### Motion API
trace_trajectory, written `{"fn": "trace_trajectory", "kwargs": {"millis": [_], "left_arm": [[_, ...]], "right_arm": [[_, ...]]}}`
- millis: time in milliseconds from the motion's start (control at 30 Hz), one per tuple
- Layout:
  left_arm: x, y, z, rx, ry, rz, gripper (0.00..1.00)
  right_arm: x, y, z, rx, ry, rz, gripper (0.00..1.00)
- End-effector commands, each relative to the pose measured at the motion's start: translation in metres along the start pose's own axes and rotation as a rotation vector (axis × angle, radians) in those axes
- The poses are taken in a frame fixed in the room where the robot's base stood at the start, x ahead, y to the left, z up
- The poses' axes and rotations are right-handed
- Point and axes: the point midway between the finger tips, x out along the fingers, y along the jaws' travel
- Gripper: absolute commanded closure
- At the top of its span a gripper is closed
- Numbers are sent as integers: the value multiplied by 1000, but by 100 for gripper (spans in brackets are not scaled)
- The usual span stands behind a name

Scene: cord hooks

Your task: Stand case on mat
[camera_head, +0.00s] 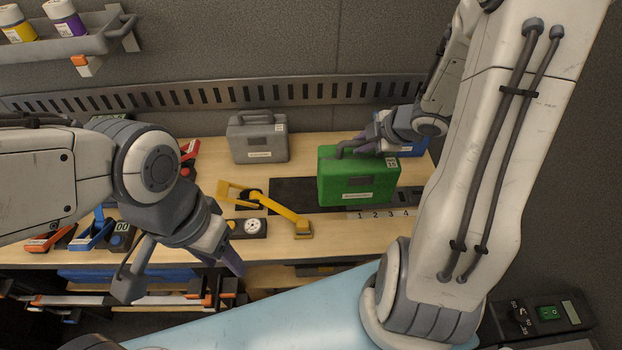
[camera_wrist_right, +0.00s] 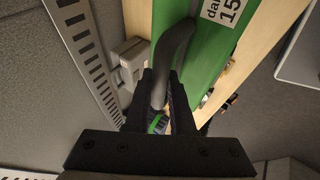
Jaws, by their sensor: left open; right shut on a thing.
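A green case (camera_head: 350,185) with a dark handle is upright over the dark mat (camera_head: 290,192) on the wooden bench. My right gripper (camera_head: 368,142) is shut on its handle from above. In the right wrist view the fingers (camera_wrist_right: 163,95) close around the grey handle (camera_wrist_right: 172,60), beside the green case wall (camera_wrist_right: 200,60). The case hides part of the mat, and I cannot tell whether its base touches it. My left gripper (camera_head: 182,274) is open and empty in front of the bench's front edge.
A yellow clamp (camera_head: 275,208) and a gauge block (camera_head: 249,228) lie near the mat. A numbered strip (camera_head: 380,214) lies in front.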

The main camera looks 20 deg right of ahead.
Motion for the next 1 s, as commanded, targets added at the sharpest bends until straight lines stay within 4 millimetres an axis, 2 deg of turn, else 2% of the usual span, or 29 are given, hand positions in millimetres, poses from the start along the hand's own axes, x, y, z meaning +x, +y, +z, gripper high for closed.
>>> {"fn": "trace_trajectory", "kwargs": {"millis": [267, 500, 633, 800, 1000], "left_arm": [[18, -1, 1, -1, 0, 0, 50], [33, -2, 2, 0, 0, 0, 50], [36, -3, 2, 1, 0, 0, 50], [38, -3, 2, 1, 0, 0, 50], [45, -3, 3, 1, 0, 0, 50]], "right_arm": [[40, -1, -21, -1, 2, 0, 100], [88, 0, -51, 0, 2, 1, 100], [105, 2, -62, 0, 1, 2, 100], [115, 2, -68, 1, 0, 2, 100], [138, -13, -60, 5, 0, -1, 100]]}}
